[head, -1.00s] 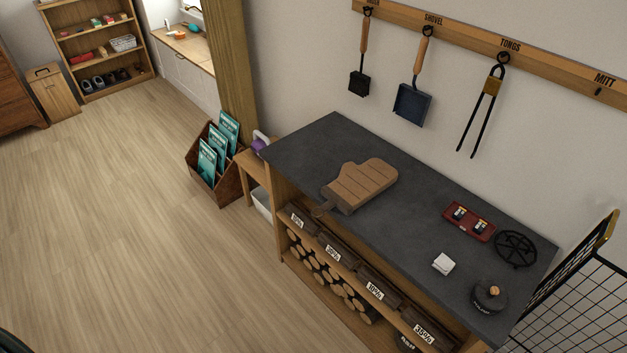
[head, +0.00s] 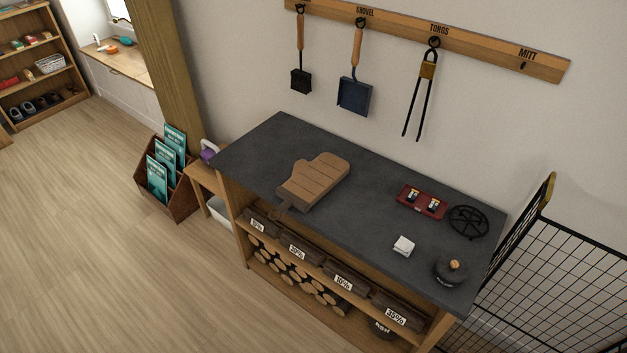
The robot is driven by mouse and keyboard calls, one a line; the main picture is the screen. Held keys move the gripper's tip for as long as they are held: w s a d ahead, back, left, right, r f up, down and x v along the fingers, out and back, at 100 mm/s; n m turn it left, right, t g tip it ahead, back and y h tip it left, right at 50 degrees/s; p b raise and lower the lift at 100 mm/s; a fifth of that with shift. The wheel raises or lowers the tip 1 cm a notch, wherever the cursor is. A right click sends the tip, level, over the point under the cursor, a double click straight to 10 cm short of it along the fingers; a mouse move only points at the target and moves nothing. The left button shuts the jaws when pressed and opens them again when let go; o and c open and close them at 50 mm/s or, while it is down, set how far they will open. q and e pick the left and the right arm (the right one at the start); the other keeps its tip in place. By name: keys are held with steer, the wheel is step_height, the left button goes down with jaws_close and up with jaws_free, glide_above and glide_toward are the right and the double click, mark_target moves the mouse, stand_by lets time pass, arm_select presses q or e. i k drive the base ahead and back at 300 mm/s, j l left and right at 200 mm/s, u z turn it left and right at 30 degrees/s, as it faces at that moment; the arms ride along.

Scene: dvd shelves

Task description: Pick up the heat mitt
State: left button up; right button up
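The heat mitt (head: 315,180) is brown and quilted with a darker cuff and a hanging loop. It lies flat on the left half of the dark grey worktop (head: 265,143), its cuff and loop towards the front edge. The hook under the MITT label (head: 523,65) on the wall rail is empty. Neither of my grippers is in the head view.
A red tray (head: 422,202), a black round trivet (head: 468,222), a small white item (head: 403,245) and a dark lidded pot (head: 451,269) stand on the worktop's right half. A black wire screen (head: 560,270) stands at right. Open floor (head: 90,240) lies left.

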mark_target(308, 182)
steer(key=i+j+z, duration=0.1)
steer(key=z, duration=0.5)
steer(key=j+z, duration=0.25)
steer(key=j, duration=0.3)
steer(key=j+z, duration=0.3)
steer(key=j, duration=0.3)
steer(key=j+z, duration=0.15)
steer(key=j, duration=2.25)
steer(key=k, duration=0.05)
